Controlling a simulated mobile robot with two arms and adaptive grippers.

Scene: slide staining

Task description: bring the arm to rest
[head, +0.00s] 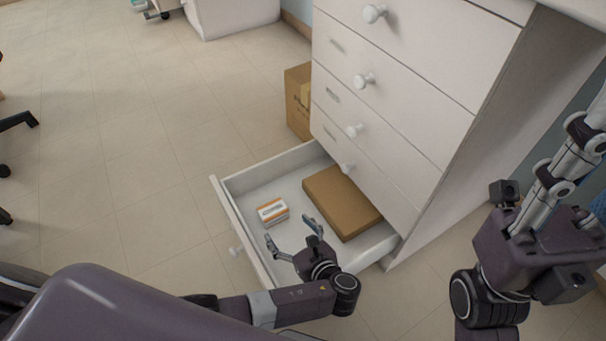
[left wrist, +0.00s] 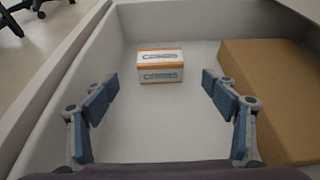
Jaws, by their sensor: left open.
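My left gripper (head: 293,243) is open and empty, over the near part of the open bottom drawer (head: 222,191). In the left wrist view its two blue-padded fingers (left wrist: 160,105) stand wide apart. A small white and orange box (head: 273,211) lies in the drawer ahead of the fingers, apart from them; it also shows in the left wrist view (left wrist: 160,67). My right arm shows at the right of the head view, beside the cabinet; its fingertips are not clearly seen.
A flat brown box (head: 341,201) lies in the drawer, right of the small box. The white cabinet (head: 420,110) rises behind, its upper drawers shut. A cardboard box (head: 297,101) stands on the floor beside it. The floor at left is mostly clear, with chair legs (head: 18,121) at the edge.

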